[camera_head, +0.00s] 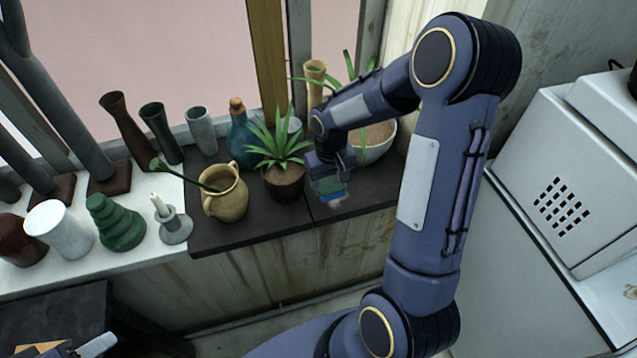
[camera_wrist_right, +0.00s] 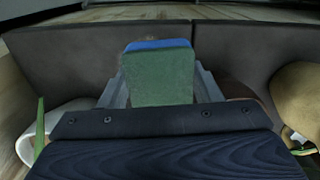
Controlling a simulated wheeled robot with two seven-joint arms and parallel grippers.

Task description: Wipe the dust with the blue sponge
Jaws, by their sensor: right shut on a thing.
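My right gripper (camera_head: 328,180) is shut on the blue sponge (camera_head: 330,189), low over the dark slab (camera_head: 240,236) on the ledge. In the right wrist view the sponge (camera_wrist_right: 162,76) shows a green face and a blue edge between the two fingers (camera_wrist_right: 160,88). I cannot tell whether it touches the slab. A pale, dusty patch (camera_head: 336,202) shows just below the sponge at the slab's front edge. Other dust is hard to make out.
A potted spiky plant (camera_head: 283,178) stands left of the gripper, with a yellow jug (camera_head: 226,195) further left. A white bowl planter (camera_head: 380,145) is close behind my right arm. Several vases and a candle holder (camera_head: 174,225) line the ledge. The slab's front strip is clear.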

